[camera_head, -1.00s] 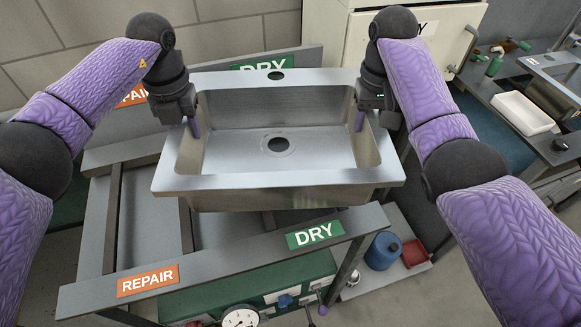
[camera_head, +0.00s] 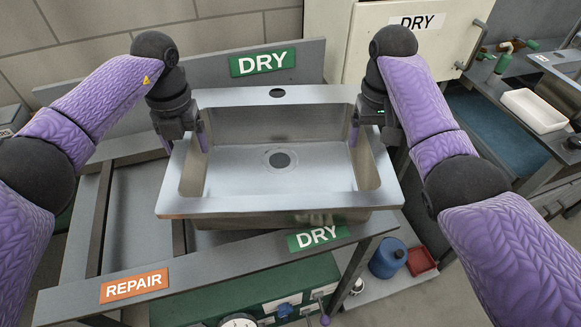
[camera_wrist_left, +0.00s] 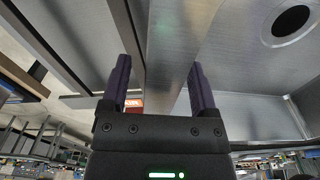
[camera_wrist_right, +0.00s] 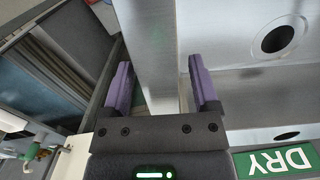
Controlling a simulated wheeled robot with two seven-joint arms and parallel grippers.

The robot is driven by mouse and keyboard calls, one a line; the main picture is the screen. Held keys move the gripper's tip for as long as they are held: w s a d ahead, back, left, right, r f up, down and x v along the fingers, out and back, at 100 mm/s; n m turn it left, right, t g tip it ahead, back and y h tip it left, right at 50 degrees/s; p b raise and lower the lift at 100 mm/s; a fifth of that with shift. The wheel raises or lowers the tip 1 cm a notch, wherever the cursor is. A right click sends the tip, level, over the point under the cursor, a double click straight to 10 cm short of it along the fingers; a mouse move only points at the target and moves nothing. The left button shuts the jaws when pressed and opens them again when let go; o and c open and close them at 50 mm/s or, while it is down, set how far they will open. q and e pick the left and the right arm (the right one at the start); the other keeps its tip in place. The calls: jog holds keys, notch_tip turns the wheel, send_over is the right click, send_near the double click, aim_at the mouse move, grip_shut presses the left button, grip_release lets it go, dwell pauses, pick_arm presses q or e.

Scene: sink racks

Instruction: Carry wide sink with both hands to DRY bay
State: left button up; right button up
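The wide sink (camera_head: 270,209) is a grey metal basin with a round drain, seen in the head view over the right part of a rack (camera_head: 215,252). The right part bears green DRY labels at the back (camera_head: 262,62) and front (camera_head: 318,238). My left gripper (camera_head: 184,140) straddles the sink's left rim, one finger inside the basin; in the left wrist view the rim (camera_wrist_left: 172,45) lies between its fingers. My right gripper (camera_head: 369,133) holds the right rim likewise, and the rim (camera_wrist_right: 152,50) shows between its fingers. The sink's underside is hidden, so contact with the rack is unclear.
An orange REPAIR label (camera_head: 134,285) marks the rack's left part, whose slats are bare. A blue container (camera_head: 387,258) and a red tray (camera_head: 420,262) are at lower right. A white tray (camera_head: 535,110) sits on a counter at right. A cream cabinet (camera_head: 340,40) stands behind.

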jog(key=shift+r, duration=0.25)
pick_arm(q)
notch_tip(320, 180, up, 12)
jog(key=shift+w, duration=0.35)
pick_arm(e)
notch_tip(320, 180, up, 12)
jog(key=shift+w+f, duration=0.25)
jog(key=shift+w, duration=0.05)
